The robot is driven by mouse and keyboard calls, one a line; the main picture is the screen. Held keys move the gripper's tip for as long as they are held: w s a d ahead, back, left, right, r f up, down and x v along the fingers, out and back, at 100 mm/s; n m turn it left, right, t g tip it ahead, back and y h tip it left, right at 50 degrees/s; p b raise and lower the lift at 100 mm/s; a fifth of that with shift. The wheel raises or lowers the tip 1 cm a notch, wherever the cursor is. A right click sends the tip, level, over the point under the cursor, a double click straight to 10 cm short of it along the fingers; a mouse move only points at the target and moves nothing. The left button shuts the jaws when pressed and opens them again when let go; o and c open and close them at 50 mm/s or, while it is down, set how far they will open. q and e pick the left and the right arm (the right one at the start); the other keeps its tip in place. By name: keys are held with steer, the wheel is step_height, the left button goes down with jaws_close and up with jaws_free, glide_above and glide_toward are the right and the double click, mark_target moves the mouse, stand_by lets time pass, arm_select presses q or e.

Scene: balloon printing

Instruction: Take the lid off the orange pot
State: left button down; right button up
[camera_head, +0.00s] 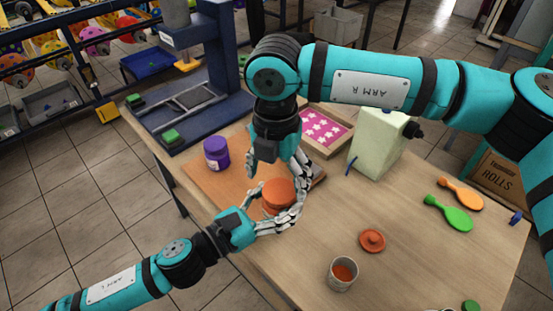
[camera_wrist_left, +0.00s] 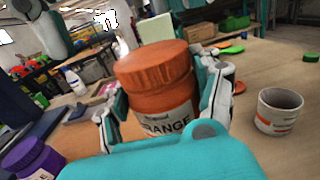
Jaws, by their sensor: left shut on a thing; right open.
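The orange pot (camera_head: 279,206) stands on the brown board, and its body with a white label shows in the left wrist view (camera_wrist_left: 165,113). Its wide ribbed orange lid (camera_wrist_left: 153,65) sits on top of it; the lid also shows in the head view (camera_head: 278,187). My left gripper (camera_head: 272,210) is shut on the pot's body from the near side, with fingers on either side in the left wrist view (camera_wrist_left: 165,115). My right gripper (camera_head: 277,172) is open, pointing down over the lid with its fingers spread around it. I cannot tell whether they touch it.
A purple jar (camera_head: 217,153) stands left on the board. A pink star-patterned screen (camera_head: 323,129) and a pale green container (camera_head: 376,146) stand behind. A small orange-brown disc (camera_head: 372,240) and a grey cup (camera_head: 342,274) are to the right.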

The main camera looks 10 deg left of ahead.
steer(key=shift+f, duration=1.4)
steer(key=shift+c, duration=0.4)
